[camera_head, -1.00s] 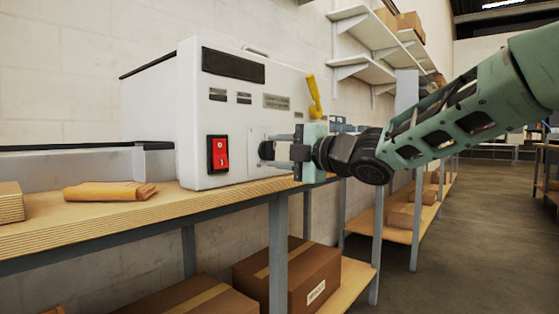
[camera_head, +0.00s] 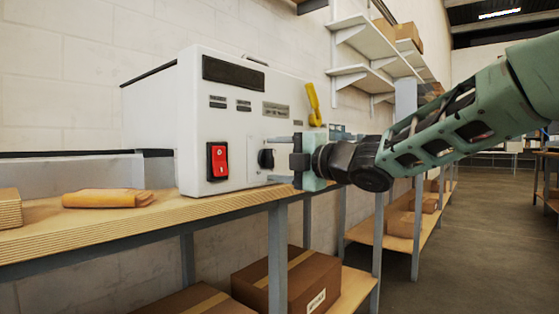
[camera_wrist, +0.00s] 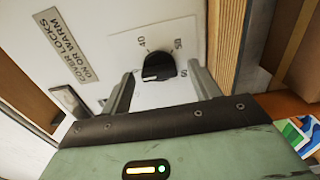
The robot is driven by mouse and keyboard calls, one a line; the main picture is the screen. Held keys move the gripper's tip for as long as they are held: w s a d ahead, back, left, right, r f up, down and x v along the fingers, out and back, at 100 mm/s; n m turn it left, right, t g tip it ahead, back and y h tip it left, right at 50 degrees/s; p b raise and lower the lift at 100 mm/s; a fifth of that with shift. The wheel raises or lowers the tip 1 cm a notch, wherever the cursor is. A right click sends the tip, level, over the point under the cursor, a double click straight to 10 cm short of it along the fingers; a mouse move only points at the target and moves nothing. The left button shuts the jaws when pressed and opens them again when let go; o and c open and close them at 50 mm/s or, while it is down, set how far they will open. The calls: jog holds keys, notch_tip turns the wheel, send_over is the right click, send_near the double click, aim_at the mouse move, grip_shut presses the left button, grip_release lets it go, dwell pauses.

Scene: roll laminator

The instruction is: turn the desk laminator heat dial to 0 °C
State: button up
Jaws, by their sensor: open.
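The white desk laminator (camera_head: 225,90) stands on the wooden bench. Its black heat dial (camera_head: 266,159) is low on the front panel, right of a red rocker switch (camera_head: 218,161). In the wrist view the dial (camera_wrist: 158,67) sits ahead of my gripper, on a pale plate with printed numbers, of which 40 is legible. A white mark on the dial is near its lower left. My gripper (camera_head: 282,160) is open, its two fingers (camera_wrist: 160,88) to either side of the dial and a little short of it. I cannot see contact with the dial.
A yellow lever (camera_head: 314,104) sticks up at the laminator's right side, above my gripper. A folded tan packet (camera_head: 110,198) lies on the bench (camera_head: 150,222) at left. Cardboard boxes (camera_head: 290,277) stand on the shelf below. Open floor is at right.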

jog(key=shift+d, duration=0.1)
jog(key=p+v, duration=0.2)
jog(key=v, duration=1.5)
jog(key=shift+s+p, duration=0.2)
jog(key=shift+p, duration=0.2)
jog(key=shift+f, duration=0.15)
jog(key=s+f+m+g+h, duration=0.1)
jog(key=s+f+m+h, duration=0.35)
jog(key=f+m, duration=0.35)
jog(key=s+f+m+g+h, duration=0.25)
jog(key=f+m+h, duration=0.35)
jog(key=f, duration=0.5)
jog(key=s+d+f+m+g+h, duration=0.1)
jog(key=s+f+m+g, duration=0.3)
jog(key=s, duration=0.6)
jog(key=s+d+f+m+g+h, duration=0.1)
jog(key=s+f+m+g+h, duration=0.15)
jog(key=s+f, duration=0.45)
jog(key=s+r+p, duration=0.2)
jog(key=r+p, duration=1.5)
jog(key=r, duration=0.1)
jog(key=s+r+g+p, duration=0.1)
jog(key=s+r+p, duration=0.1)
jog(key=r+p, duration=1.5)
jog(key=shift+r+p, duration=0.3)
jog(key=shift+r, duration=0.15)
